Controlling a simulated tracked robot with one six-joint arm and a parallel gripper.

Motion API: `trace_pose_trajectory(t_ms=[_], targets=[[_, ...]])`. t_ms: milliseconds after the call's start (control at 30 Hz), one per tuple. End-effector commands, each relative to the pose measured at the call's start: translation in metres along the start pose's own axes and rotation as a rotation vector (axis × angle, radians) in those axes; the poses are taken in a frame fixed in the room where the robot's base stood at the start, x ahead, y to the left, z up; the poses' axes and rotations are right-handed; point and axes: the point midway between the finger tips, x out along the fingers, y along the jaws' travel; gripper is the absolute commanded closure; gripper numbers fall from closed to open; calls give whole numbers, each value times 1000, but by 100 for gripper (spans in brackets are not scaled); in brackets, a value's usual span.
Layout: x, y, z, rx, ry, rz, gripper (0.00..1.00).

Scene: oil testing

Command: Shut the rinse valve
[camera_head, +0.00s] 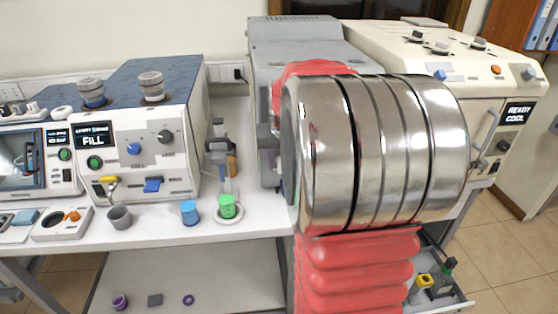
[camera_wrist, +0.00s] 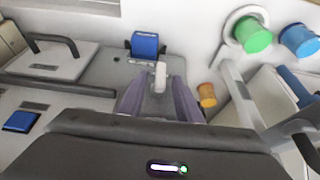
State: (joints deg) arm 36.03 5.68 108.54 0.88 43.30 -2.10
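In the wrist view, my gripper (camera_wrist: 160,82) is open. Its two dark fingers stand on either side of a small pale upright lever (camera_wrist: 160,72), with a gap on each side. The lever rises from a grey panel surface and may be the rinse valve's handle; I cannot read a label. A blue block-shaped part (camera_wrist: 145,43) stands just beyond it. In the head view my large arm links hide the gripper and the lever. A yellow lever (camera_head: 108,182) and a blue lever (camera_head: 153,185) show on the front of the FILL machine (camera_head: 137,140).
A green cup (camera_head: 228,206), a blue cup (camera_head: 189,212) and a grey cup (camera_head: 119,217) stand on the white bench. A small orange bottle (camera_wrist: 207,95) is right of my fingers in the wrist view. A beige machine (camera_head: 440,75) stands at right.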

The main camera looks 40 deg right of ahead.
Motion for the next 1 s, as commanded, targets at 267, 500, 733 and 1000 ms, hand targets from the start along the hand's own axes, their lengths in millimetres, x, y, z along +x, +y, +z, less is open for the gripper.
trace_pose_trajectory(t_ms=[267,500,733,1000], targets=[[1,0,0,0,0,0,69],[1,0,0,0,0,0,86],[1,-1,0,-1,0,-1,100],[0,-1,0,0,0,-3,100]])
